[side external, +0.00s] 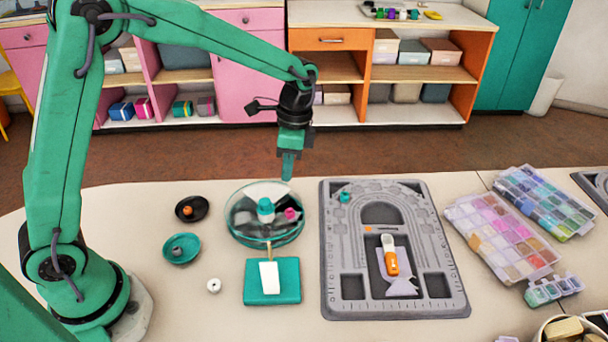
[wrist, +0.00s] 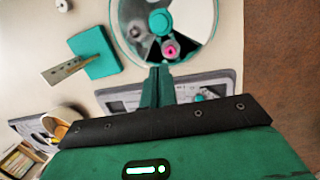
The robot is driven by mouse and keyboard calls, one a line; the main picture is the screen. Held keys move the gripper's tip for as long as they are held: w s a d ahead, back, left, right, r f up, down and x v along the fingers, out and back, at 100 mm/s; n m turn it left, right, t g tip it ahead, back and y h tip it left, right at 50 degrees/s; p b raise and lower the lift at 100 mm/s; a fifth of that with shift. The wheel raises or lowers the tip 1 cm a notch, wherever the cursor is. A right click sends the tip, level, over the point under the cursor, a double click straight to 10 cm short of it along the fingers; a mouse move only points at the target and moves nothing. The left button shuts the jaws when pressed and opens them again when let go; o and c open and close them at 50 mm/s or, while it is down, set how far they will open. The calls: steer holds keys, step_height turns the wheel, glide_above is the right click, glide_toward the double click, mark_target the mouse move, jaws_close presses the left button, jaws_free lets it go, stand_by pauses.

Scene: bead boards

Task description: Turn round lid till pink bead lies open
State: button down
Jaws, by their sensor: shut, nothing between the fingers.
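The round lid (side external: 245,218) sits on a round glass-sided dish and has dark and pale sectors with a teal knob (side external: 265,208) at its middle. In the wrist view the lid (wrist: 195,20) is partly cut off by the top edge. The pink bead (side external: 290,214) shows right of the knob. In the wrist view the pink bead (wrist: 170,50) shows just below the knob, against a dark patch. I cannot tell whether any clear cover lies over it. My gripper (side external: 288,172) is shut and empty, above the dish's far right edge, apart from the lid.
A grey bead board (side external: 448,262) with an orange-handled tool (side external: 390,262) lies right of the dish. A teal block (side external: 285,293) with a white tag stands in front. Small dishes, black (side external: 203,203) and teal (side external: 194,255), lie left. Bead boxes (side external: 500,235) fill the right side.

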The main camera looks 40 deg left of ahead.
mark_target(285, 221)
steer(key=n, duration=0.3)
steer(key=w+d+n, duration=0.1)
steer(key=n, duration=0.3)
steer(key=d+n+g, duration=0.1)
steer(key=n, duration=0.2)
steer(key=shift+w+n, duration=0.15)
steer(key=shift+n, duration=0.25)
steer(key=shift+x, duration=5)
steer(key=shift+d, duration=0.2)
steer(key=shift+s+d+m, duration=0.15)
steer(key=shift+s+m, duration=0.35)
steer(key=shift+s, duration=0.45)
steer(key=shift+r, duration=0.1)
